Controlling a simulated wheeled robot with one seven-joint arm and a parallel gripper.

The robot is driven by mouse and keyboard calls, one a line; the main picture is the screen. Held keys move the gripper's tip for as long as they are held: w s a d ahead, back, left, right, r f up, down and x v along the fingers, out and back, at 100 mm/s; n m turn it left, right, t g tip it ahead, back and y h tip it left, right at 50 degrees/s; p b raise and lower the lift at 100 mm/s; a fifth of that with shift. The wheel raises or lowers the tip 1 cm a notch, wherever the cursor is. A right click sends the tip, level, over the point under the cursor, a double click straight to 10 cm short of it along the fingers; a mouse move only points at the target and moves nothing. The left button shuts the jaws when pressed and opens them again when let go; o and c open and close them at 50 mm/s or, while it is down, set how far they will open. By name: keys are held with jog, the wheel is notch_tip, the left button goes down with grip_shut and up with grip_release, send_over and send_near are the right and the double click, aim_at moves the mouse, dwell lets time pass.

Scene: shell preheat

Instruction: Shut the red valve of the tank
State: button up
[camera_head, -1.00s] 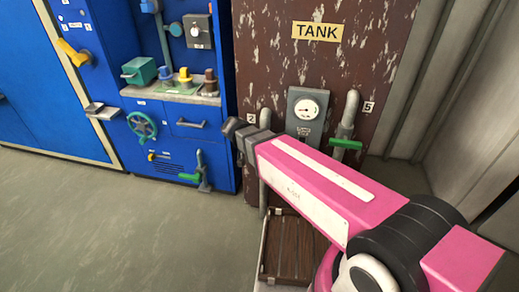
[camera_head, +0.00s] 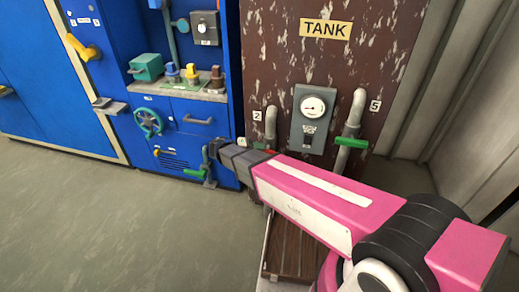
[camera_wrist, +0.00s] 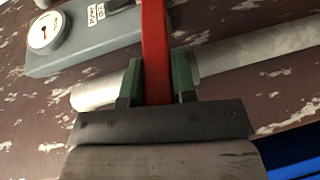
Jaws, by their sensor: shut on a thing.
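The red valve handle (camera_wrist: 156,50) stands between my gripper's two green finger pads (camera_wrist: 157,85) in the wrist view. The gripper is shut on it. The handle lies across a grey pipe (camera_wrist: 258,50), seen on both sides of the fingers. In the head view only a small red part (camera_head: 268,152) shows behind my arm, at the lower end of the left pipe (camera_head: 270,124) marked 2. My fingers are hidden there. The brown rust-flaked tank (camera_head: 385,40) carries a TANK sign (camera_head: 325,29) and a gauge box (camera_head: 310,128), also in the wrist view (camera_wrist: 85,45).
A green handle (camera_head: 351,142) lies across the right pipe, marked 5. A blue cabinet (camera_head: 178,130) stands left of the tank, with a green wheel (camera_head: 148,122) and another green-handled valve (camera_head: 195,173). A slatted wooden thing (camera_head: 292,250) lies below my arm. Floor at left is clear.

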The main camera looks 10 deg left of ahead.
jog(key=shift+f+n+t+h, duration=0.3)
jog(key=shift+f+h, duration=0.05)
jog(key=shift+h, duration=0.45)
jog(key=o, duration=0.9)
jog(key=shift+a, duration=0.15)
